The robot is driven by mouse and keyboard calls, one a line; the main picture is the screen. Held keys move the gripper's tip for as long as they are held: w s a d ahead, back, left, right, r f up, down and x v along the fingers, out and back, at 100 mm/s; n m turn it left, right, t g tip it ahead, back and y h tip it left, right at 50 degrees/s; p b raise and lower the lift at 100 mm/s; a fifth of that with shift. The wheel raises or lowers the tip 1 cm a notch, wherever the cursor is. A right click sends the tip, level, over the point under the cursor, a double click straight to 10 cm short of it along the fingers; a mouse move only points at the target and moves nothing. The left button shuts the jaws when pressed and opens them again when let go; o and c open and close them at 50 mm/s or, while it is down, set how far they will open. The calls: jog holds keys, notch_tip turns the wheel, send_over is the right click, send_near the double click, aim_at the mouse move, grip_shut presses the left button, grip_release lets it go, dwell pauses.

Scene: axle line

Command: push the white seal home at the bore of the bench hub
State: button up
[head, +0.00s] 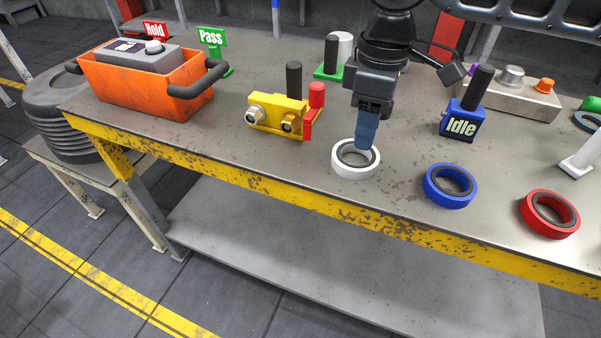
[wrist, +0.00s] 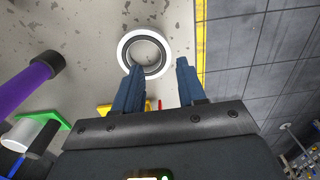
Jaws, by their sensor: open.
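The white seal (head: 350,172) is a thick ring with a dark inner lining, lying flat on the bench near its front edge. It also shows in the wrist view (wrist: 122,50), beyond the fingers. My gripper (head: 364,146) points down at the seal with blue fingers that overlap its far rim in the head view. In the wrist view, the gripper (wrist: 158,66) has its fingers apart with nothing between them. The left fingertip overlaps the seal's rim; I cannot tell whether it touches. I cannot clearly make out the bench hub or its bore.
A blue ring (head: 431,185) and a red ring (head: 530,222) lie to the right. A yellow block with nuts (head: 272,128) stands left of the seal, the blue Idle block (head: 460,124) right. An orange bin (head: 128,91) sits far left. Bare bench lies between seal and blue ring.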

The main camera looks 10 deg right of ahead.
aim_at(351, 166)
jog(key=shift+a+f, duration=0.7)
jog(key=shift+f, duration=0.35)
jog(key=shift+a+f, duration=0.1)
jog(key=shift+f, duration=0.6)
jog(key=shift+w+f+p, duration=0.2)
jog(key=shift+f+p, duration=0.15)
jog(key=shift+f, duration=1.9)
grip_shut()
